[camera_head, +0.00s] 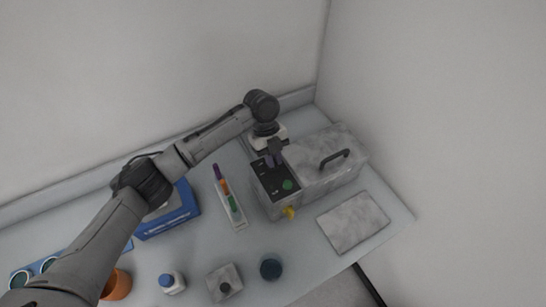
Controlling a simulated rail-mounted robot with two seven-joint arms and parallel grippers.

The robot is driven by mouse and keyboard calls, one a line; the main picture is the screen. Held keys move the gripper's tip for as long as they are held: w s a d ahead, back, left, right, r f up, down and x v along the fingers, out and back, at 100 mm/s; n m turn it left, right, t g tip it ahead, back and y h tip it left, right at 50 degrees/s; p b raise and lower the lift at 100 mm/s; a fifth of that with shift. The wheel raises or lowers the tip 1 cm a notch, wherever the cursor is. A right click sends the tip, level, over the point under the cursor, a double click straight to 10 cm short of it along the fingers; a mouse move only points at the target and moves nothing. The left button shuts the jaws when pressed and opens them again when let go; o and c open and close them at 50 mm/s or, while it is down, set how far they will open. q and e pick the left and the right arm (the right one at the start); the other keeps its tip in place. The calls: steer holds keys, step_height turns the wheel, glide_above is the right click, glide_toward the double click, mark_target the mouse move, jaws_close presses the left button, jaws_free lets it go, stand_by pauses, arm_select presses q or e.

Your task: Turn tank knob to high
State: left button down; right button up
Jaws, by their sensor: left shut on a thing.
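The tank (325,185) is a grey marbled box with a dark lid handle (334,159), on the right half of the table. Its dark control panel (266,181) is on its left end, with a green round part (288,184) on it. A yellow part (290,212) sticks out of the tank's front, below the panel. My left gripper (273,160) comes down from above onto the far part of the panel. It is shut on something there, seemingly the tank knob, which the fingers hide. The knob's setting cannot be read. My right gripper is not in view.
Left of the tank are a white tray (238,216) with coloured pieces and a blue box (178,222) partly under my arm. A bottle (172,284), a grey block (224,282), a dark round cup (270,269) and an orange pot (117,285) stand in front. A flat marbled plate (353,222) lies right.

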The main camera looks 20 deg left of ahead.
arm_select(q)
steer(key=n+p, duration=0.2)
steer(key=p, duration=0.1)
steer(key=n+t+p, duration=0.1)
steer(key=n+p, duration=0.1)
steer(key=p, duration=0.1)
steer(key=n+t+h+p, duration=0.1)
steer(key=n+p, duration=0.1)
steer(key=p, duration=0.2)
steer(key=shift+s+r+n, duration=0.2)
steer(key=shift+r+n, duration=0.05)
steer(key=shift+n, duration=0.15)
steer(key=n+t+p, duration=0.1)
steer(key=n+p, duration=0.2)
steer(key=n+t+p, duration=0.1)
steer(key=n+p, duration=0.2)
steer(key=p, duration=0.1)
steer(key=n+t+y+p, duration=0.1)
steer(key=n+p, duration=0.2)
steer(key=p, duration=0.1)
steer(key=shift+s+f+n+t, duration=0.15)
steer(key=shift+s+n+t, duration=0.05)
steer(key=shift+n+t, duration=0.2)
steer(key=n+y+p, duration=0.1)
steer(key=n+p, duration=0.2)
steer(key=shift+f+t, duration=0.2)
steer(key=shift+t, duration=0.2)
steer(key=shift+f+n+p, duration=0.1)
steer(key=shift+n+p, duration=0.2)
steer(key=shift+a, duration=0.1)
